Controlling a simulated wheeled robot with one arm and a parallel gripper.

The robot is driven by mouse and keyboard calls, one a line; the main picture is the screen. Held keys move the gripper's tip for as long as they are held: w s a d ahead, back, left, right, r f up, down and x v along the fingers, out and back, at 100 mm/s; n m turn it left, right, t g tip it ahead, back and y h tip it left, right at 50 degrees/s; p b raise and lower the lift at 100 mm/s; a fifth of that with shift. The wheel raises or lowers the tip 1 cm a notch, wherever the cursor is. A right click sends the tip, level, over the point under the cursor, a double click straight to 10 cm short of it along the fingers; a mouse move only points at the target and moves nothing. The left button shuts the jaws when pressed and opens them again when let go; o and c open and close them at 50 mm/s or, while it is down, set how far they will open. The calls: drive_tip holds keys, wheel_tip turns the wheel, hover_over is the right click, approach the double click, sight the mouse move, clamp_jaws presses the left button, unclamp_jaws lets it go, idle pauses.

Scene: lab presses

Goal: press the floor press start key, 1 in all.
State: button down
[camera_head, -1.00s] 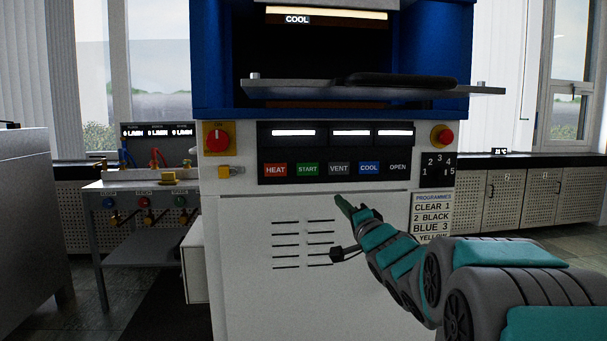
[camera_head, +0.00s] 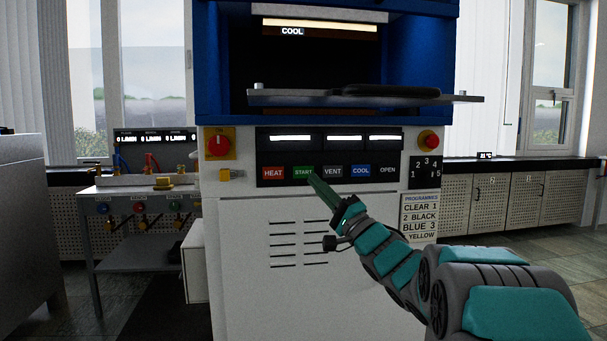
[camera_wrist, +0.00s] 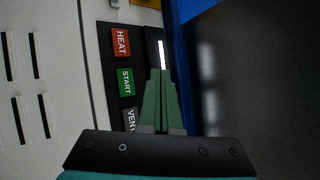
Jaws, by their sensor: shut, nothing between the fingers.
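The floor press (camera_head: 290,225) is a white cabinet with a blue upper frame. Its green START key (camera_head: 303,173) sits on the black key panel between the red HEAT key (camera_head: 273,173) and the grey VENT key (camera_head: 333,172). In the wrist view the START key (camera_wrist: 126,82) is fully visible, left of my fingers. My gripper (camera_head: 312,180) is shut and empty, its green fingertips just below and right of the START key in the head view. The wrist view shows the closed fingers (camera_wrist: 162,78) over the panel; I cannot tell whether they touch it.
A blue COOL key (camera_head: 361,171) and an OPEN key (camera_head: 387,171) are to the right. A red knob (camera_head: 218,143) and a red button (camera_head: 428,140) flank the panel. A platen shelf (camera_head: 365,95) juts out above. A side bench (camera_head: 140,190) stands at left.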

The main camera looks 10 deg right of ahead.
drive_tip(key=w, duration=0.2)
approach(300, 167)
wheel_tip(300, 167, up, 4)
drive_tip(key=w+a, duration=0.2)
drive_tip(key=a, duration=0.1)
drive_tip(key=shift+w+d+f+p, duration=0.15)
drive_tip(key=shift+w+f+p, duration=0.2)
drive_tip(key=shift+p, duration=0.05)
drive_tip(key=shift+w+r+p, duration=0.1)
drive_tip(key=shift+w+p, duration=0.1)
drive_tip(key=shift+p, duration=0.5)
idle(1.2)
drive_tip(key=shift+w+p, duration=0.6)
drive_tip(key=shift+p, duration=0.35)
idle(0.8)
drive_tip(key=shift+s, duration=0.15)
idle(0.3)
drive_tip(key=shift+s+p, duration=0.5)
drive_tip(key=shift+s, duration=0.2)
